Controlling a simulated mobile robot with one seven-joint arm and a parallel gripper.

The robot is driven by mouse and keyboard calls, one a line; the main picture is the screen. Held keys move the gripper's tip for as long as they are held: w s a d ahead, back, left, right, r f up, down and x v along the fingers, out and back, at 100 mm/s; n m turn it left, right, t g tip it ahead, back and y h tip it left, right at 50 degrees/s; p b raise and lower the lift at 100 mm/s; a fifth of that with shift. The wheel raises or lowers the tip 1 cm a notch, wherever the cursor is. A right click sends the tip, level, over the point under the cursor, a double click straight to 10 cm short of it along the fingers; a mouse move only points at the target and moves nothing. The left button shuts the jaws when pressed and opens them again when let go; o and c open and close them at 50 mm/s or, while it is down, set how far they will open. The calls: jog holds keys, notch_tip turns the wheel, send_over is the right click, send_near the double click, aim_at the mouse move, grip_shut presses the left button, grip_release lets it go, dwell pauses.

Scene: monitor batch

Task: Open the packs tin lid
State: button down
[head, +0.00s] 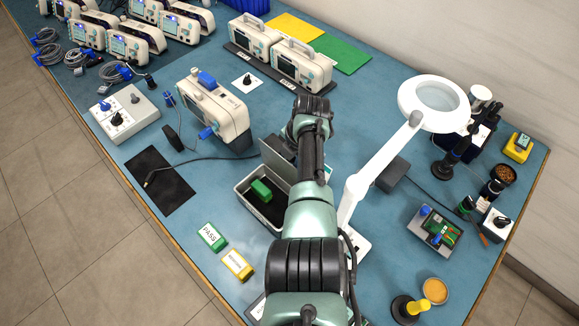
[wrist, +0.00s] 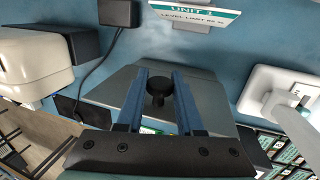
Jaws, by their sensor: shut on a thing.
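The packs tin (head: 243,199) is a light grey box in the middle of the table in the head view. Its inside shows, with a green pack (head: 261,190) on the dark floor. The grey lid (head: 277,154) stands raised and tilted at the tin's far side, partly behind my arm. In the wrist view the lid (wrist: 108,93) fills the middle, with a black knob (wrist: 157,88) on it. My gripper (wrist: 159,80) is shut on this knob, one blue finger on each side. My arm hides the fingers in the head view.
A white magnifier lamp (head: 357,190) stands close at the right of my arm. A beige monitor (head: 215,115) stands behind the tin to the left, with a black cable running nearby. PASS (head: 212,236) and yellow (head: 237,264) blocks lie in front. A black mat (head: 160,180) lies left.

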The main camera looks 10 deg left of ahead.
jog(key=shift+w+d+f+g+y+b, duration=0.3)
jog(key=shift+g+b, duration=0.1)
jog(key=shift+b, duration=0.9)
jog(key=shift+r, duration=0.1)
jog(key=c, duration=0.5)
grip_release()
jog(key=shift+c, duration=0.2)
jog(key=shift+r, duration=0.15)
jog(key=v, duration=1.2)
jog(key=shift+d+r+p, duration=0.2)
jog(key=shift+r+p, duration=0.1)
jog(key=shift+p, duration=0.05)
jog(key=shift+w, duration=0.1)
